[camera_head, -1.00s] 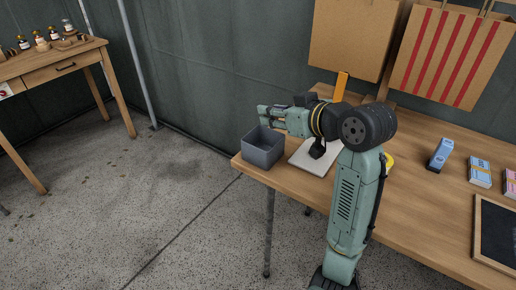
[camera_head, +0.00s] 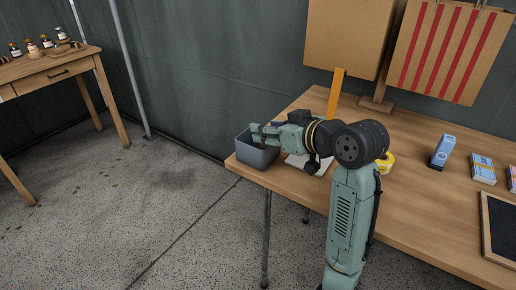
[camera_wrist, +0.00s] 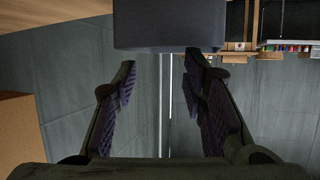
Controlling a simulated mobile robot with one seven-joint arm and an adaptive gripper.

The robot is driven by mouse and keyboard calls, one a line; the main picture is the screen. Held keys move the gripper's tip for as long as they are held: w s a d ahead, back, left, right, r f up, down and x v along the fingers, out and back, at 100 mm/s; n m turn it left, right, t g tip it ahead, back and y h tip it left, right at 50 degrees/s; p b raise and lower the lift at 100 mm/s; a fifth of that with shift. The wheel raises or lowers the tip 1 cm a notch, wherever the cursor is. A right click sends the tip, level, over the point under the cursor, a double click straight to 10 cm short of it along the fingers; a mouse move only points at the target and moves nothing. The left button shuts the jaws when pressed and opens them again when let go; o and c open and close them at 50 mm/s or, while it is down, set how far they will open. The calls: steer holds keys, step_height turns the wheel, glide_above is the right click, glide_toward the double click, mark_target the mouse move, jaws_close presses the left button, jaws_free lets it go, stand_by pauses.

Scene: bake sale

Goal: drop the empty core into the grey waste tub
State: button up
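The grey waste tub (camera_head: 258,157) stands at the left end of the wooden table. My gripper (camera_head: 256,133) is level with the tub's rim and overlaps its opening in the head view; I cannot tell how far inside it is. In the wrist view, the two fingers of my gripper (camera_wrist: 160,88) are spread apart with nothing between them. A dark grey block-like surface, likely the tub (camera_wrist: 180,32), fills the top middle there. The empty core is not visible in either view, and the tub's inside is mostly hidden.
A white board (camera_head: 297,161) lies under my arm. A yellow roll (camera_head: 387,163), a blue box (camera_head: 441,152), stacked packs (camera_head: 482,168) and a dark framed board (camera_head: 499,228) are to the right. A second table (camera_head: 52,66) with bottles is far left.

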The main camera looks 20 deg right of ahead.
steer(key=shift+o, duration=0.9)
steer(key=v, duration=1.2)
